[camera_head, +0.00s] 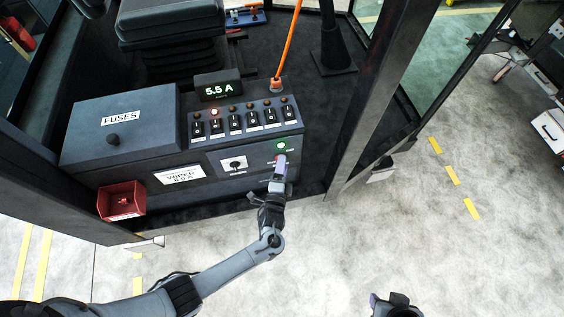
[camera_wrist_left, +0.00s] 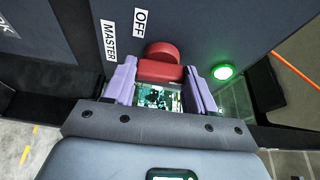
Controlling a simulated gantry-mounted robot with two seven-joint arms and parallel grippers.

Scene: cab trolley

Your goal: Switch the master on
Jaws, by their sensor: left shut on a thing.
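The master switch is a red handle (camera_wrist_left: 162,52) on the dark panel, seen in the left wrist view beside the labels MASTER (camera_wrist_left: 109,40) and OFF (camera_wrist_left: 140,22). A green lamp (camera_wrist_left: 223,72) glows near it, and also shows in the head view (camera_head: 281,146). My left gripper (camera_head: 280,162) is at the console's lower right. In the left wrist view its two pale purple fingers (camera_wrist_left: 161,77) stand on either side of the handle, shut on it. In the head view the gripper mostly hides the handle.
A row of switches (camera_head: 243,122) with one lit lamp runs along the console. The display (camera_head: 218,88) reads 5.5 A. A rotary knob (camera_head: 235,164) sits left of my left gripper. The fuse box (camera_head: 150,140) is shut. A cab pillar (camera_head: 375,95) stands to the right.

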